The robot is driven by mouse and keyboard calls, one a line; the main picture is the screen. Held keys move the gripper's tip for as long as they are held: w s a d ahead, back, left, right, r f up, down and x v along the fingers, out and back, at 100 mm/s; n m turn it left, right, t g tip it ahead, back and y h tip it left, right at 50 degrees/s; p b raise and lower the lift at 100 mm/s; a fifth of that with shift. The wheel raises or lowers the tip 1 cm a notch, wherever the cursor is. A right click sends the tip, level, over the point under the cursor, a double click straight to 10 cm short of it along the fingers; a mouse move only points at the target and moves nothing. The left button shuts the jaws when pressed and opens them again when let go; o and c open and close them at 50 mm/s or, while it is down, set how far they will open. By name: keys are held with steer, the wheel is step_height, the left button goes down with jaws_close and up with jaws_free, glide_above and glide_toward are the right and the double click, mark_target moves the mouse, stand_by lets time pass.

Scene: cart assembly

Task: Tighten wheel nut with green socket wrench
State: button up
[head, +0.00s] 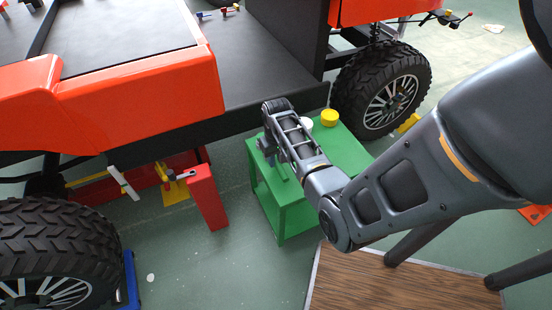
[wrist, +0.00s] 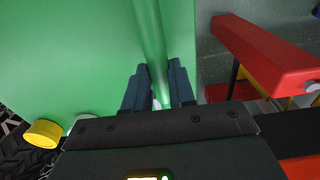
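The green socket wrench (wrist: 149,35) shows in the wrist view as a long green bar over the green stand, running down between the fingers. My gripper (wrist: 159,72) has one dark finger on each side of the bar, with little or no gap, and looks shut on it. In the head view my gripper (head: 269,148) is low at the left end of the stand, where the arm hides most of the wrench. The black wheel with silver spokes (head: 390,100) is mounted on the cart at the upper right. Its nut is too small to make out.
The green stand (head: 297,215) carries a yellow round piece (head: 329,118) and a white one (head: 306,124). A red post (head: 207,197) stands to its left. The orange-and-black cart (head: 140,100) is behind. Another wheel (head: 55,250) is at lower left. Green floor lies between.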

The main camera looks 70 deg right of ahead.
jaws_close()
step_height(320, 180, up, 5)
steer(key=p, duration=0.5)
steer(key=shift+r, duration=0.1)
steer(key=shift+w, duration=0.1)
